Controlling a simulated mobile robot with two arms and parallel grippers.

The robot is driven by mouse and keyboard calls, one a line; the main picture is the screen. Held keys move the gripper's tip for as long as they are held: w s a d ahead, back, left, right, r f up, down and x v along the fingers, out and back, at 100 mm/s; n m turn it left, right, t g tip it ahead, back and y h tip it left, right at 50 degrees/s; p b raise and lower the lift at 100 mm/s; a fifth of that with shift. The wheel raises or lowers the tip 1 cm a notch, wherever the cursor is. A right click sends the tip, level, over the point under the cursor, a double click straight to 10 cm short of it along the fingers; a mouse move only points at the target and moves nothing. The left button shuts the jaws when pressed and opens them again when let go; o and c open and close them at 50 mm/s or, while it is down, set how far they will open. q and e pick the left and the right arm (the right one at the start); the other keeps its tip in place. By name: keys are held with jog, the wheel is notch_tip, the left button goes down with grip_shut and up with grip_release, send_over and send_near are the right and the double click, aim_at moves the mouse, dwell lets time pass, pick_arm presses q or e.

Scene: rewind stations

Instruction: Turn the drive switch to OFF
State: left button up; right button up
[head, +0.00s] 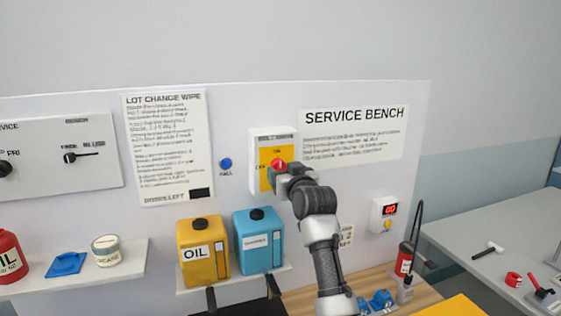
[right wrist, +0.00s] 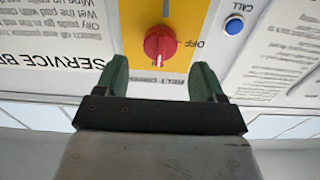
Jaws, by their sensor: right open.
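The drive switch is a red round knob (head: 278,164) on a yellow plate in a white wall box (head: 258,180). In the right wrist view, which is upside down, the red knob (right wrist: 160,44) has a white mark on the side away from the plate's middle, toward the box's title, not toward the OFF label (right wrist: 197,44). My right gripper (head: 284,170) is at the box, partly covering its lower right. In the wrist view, its green fingers (right wrist: 161,78) are open, with the knob beyond and between them, apparently untouched. My left gripper is out of view.
A blue call button (head: 225,164) is left of the box. A yellow oil can (head: 203,252) and a blue can (head: 258,240) stand on a shelf below.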

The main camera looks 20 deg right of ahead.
aim_at(281, 167)
jog(key=w+p, duration=0.1)
jog(key=w, duration=0.2)
jog(key=shift+w+r, duration=0.1)
jog(key=shift+r, duration=0.05)
jog(key=shift+w+a, duration=0.1)
jog(key=shift+w, duration=0.45)
jog(key=c, duration=0.9)
